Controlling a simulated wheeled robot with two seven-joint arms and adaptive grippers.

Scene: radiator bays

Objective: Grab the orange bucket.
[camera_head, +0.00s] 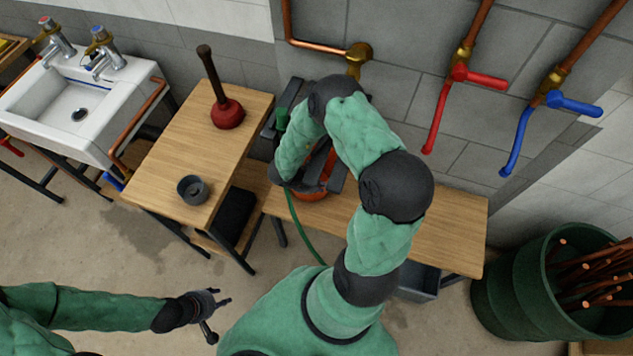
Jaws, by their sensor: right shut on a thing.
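The orange bucket (313,195) stands at the back left of the right wooden bench, under the brass tap. Much of it is hidden by my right arm and gripper, so only orange patches show. My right gripper (322,178) is at the bucket and shut on it; its fingertips are partly covered by the arm. My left gripper (219,317) is at the lower left, above the floor, with its fingers spread and nothing between them. It is well apart from the bucket.
A plunger (228,112) and a small dark cup (193,190) stand on the left bench (180,150). A green hose (300,225) hangs near the bucket. Red (437,115) and blue (518,140) valve pipes are on the wall. A green barrel (510,300) of copper rods stands right.

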